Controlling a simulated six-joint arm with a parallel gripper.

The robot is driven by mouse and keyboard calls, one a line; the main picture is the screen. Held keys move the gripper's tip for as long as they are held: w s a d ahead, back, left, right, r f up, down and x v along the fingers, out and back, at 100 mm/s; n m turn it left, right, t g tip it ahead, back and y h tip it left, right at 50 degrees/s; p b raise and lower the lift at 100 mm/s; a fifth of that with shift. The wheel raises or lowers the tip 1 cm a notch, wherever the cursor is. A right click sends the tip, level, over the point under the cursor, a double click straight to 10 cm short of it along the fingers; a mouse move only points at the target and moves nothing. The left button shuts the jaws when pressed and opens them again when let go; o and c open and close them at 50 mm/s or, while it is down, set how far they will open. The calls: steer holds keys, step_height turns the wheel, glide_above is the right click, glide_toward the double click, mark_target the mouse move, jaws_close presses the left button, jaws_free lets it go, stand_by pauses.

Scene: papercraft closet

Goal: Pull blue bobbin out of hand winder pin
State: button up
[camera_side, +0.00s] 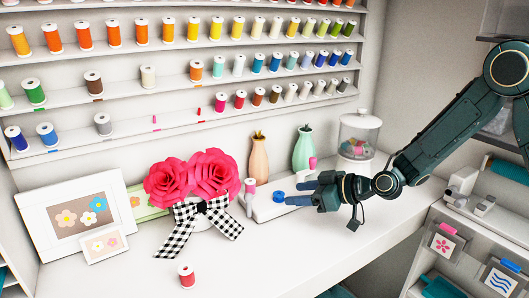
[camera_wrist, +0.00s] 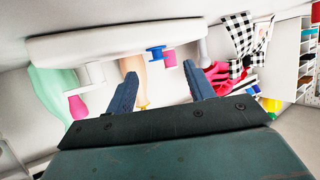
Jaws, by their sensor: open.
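The blue bobbin (camera_side: 279,197) sits at the side of the white hand winder (camera_side: 262,212), in front of my gripper's tips. In the wrist view the blue bobbin (camera_wrist: 155,52) lies just beyond the gap between my fingers, against the white winder body (camera_wrist: 110,38). A pink piece (camera_wrist: 170,60) is right beside it. The pin itself is hidden. My gripper (camera_side: 300,196) is open and points left at the bobbin. It also shows in the wrist view (camera_wrist: 163,74), with nothing between its fingers. I cannot tell whether a fingertip touches the bobbin.
A pink knob (camera_wrist: 78,107) sits on the winder's crank. Pink paper roses (camera_side: 195,178) with a checkered bow (camera_side: 200,225) stand to the left. Peach (camera_side: 259,160) and green (camera_side: 303,148) vases and a glass jar (camera_side: 358,135) stand behind. The front counter is mostly clear, except a red spool (camera_side: 186,276).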

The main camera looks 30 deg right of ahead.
mark_target(277, 194)
steer(key=shift+x, duration=2.55)
steer(key=shift+w+d, duration=0.1)
steer(key=c, duration=1)
